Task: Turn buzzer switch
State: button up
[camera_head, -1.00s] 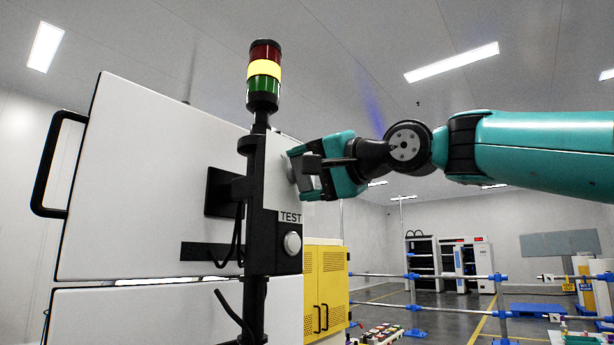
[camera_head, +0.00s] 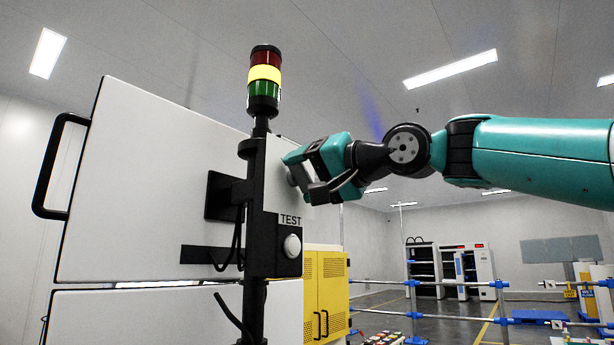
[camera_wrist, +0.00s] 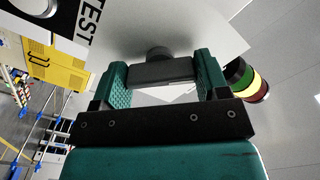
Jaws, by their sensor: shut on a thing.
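The buzzer switch (camera_wrist: 160,71) is a dark knob with a bar-shaped handle on a round base, fixed to a light panel. In the wrist view my gripper (camera_wrist: 163,74) has its two green ridged fingers against the two ends of the bar. My gripper is shut on the switch. In the head view my gripper (camera_head: 297,170) reaches in from the right and is rolled to a tilt at the panel beside the black post (camera_head: 258,200). Most of the switch is hidden there behind the fingers and post.
A black box labelled TEST with a round white button (camera_head: 292,246) sits below my gripper. A signal tower (camera_head: 264,80) with red, bright yellow and green sections stands above. A white cabinet (camera_head: 140,190) fills the left. A yellow cabinet (camera_head: 326,285) and blue-jointed rails are behind.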

jog(key=shift+f, duration=0.1)
jog(key=o, duration=0.9)
jog(key=shift+o, duration=0.2)
jog(key=b+v, duration=0.5)
jog(key=v, duration=1.2)
jog(key=shift+s, duration=0.2)
jog(key=shift+d, duration=0.15)
